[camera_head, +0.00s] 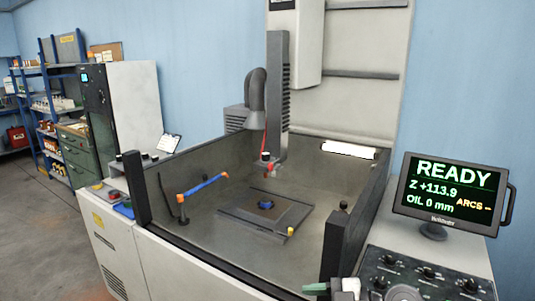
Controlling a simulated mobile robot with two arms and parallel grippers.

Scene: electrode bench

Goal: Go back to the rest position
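No arm or gripper comes in from the left in the head view, so my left gripper is out of sight. At the bottom edge, right of the middle, a grey and white part (347,287) shows beside a green piece (316,287). It may be my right gripper, but it is cut off by the frame. I cannot tell whether it is open or shut, or whether it holds the green piece. The machine tank (225,225) stands ahead, with a flat plate (250,221) on its floor and a small blue piece (265,205) on the plate.
The machine head (278,100) hangs over the tank. A blue hose with orange ends (205,187) is at the tank's left. The monitor (448,193) reads READY, above a knob panel (430,275) at right. Shelves (42,100) and a cabinet (130,110) stand back left. Floor (45,235) is clear at left.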

